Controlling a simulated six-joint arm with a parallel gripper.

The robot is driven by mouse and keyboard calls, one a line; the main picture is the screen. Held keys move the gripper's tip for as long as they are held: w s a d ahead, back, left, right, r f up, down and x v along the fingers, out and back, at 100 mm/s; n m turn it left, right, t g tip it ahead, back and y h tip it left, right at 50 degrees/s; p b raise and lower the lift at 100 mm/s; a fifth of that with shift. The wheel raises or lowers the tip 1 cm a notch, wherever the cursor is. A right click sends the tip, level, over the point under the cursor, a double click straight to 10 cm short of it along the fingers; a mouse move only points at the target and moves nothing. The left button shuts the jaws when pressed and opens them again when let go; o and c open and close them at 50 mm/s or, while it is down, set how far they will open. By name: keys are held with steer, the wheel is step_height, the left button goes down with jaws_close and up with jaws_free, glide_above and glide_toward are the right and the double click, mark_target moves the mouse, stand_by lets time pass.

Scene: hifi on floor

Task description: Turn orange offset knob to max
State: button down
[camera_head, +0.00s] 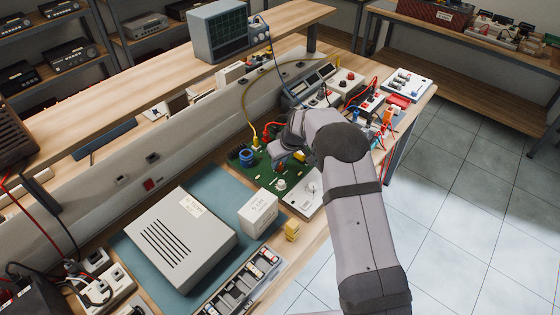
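My arm reaches from the bottom right over the workbench, and my gripper (281,152) points down and left above the green circuit board (246,169). The board carries a dark blue coil (247,157) and a pale round knob (281,184). A small orange part (281,169) shows just below my gripper; it is too small to tell if it is the orange offset knob or how it is turned. My gripper's fingers are small and dark here, so their opening and any contact are unclear.
Yellow and red leads rise close to the board. Several instruments crowd the bench behind my arm.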

steer(key=shift+a+m+h+p, duration=0.1)
steer(key=shift+m+h+p, duration=0.35)
steer(key=shift+m, duration=1.15)
steer(key=c, duration=1.6)
jaws_free()
steer(key=shift+r, duration=0.15)
steer(key=shift+b+v, duration=1.45)
steer(key=shift+v, duration=2.1)
steer(key=shift+s, duration=0.2)
